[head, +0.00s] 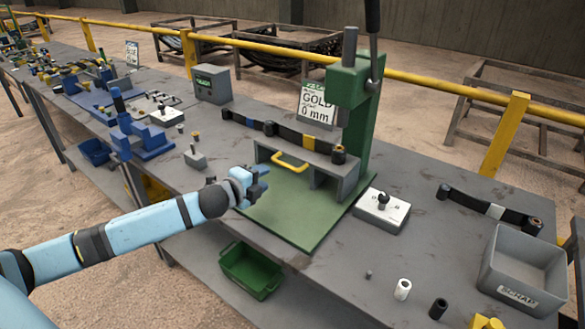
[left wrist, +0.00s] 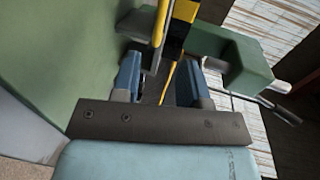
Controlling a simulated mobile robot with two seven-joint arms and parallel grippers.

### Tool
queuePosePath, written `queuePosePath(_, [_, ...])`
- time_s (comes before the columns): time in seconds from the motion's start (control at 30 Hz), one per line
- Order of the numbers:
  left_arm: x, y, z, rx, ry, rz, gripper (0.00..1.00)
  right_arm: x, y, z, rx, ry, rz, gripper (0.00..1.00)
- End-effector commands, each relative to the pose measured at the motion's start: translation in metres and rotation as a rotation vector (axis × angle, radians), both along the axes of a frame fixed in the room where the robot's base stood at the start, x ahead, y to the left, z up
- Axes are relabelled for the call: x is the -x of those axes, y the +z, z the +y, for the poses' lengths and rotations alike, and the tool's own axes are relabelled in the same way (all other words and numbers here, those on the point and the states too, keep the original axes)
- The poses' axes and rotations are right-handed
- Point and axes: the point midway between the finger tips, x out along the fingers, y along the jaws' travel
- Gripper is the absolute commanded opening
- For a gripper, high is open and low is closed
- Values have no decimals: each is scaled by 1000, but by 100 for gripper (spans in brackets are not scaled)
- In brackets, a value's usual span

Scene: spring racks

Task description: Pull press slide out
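The green press (head: 362,130) stands on the workbench, with a grey block-like frame (head: 345,176) on its green base plate (head: 300,218). A yellow loop handle (head: 290,162) is at the front of the slide, below a dark leaf spring bar (head: 285,135). My left gripper (head: 262,184) is just left of and below the handle, apart from it in the head view. In the left wrist view my left gripper (left wrist: 160,85) has its two blue fingers spread, with a thin yellow strip (left wrist: 168,80) showing between them; I cannot tell whether they touch it. My right gripper is not in view.
A GOLD 0 mm sign (head: 317,106) hangs by the press. A white switch box (head: 381,211) and a grey scrap bin (head: 522,270) are to the right. A green bin (head: 250,270) sits below the bench front. A yellow rail (head: 430,80) runs behind.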

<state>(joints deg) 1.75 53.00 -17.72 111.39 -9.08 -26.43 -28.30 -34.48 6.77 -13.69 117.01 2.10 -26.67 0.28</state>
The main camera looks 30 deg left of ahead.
Motion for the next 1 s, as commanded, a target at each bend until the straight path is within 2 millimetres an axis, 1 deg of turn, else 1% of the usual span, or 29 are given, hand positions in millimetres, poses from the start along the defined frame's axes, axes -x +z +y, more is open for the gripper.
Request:
queuePosePath(0.03, [-9,1,-1,1,0,-4,40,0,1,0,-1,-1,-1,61])
queuePosePath(0.4, [-76,-15,-6,4,2,-2,40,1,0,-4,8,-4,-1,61])
queuePosePath(0.6, [-102,-21,-9,2,0,-1,40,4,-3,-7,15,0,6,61])
queuePosePath(0.77, [-111,-23,-9,2,0,0,40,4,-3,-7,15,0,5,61])
queuePosePath(1.0, [-112,-24,-9,2,0,1,40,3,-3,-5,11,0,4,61])
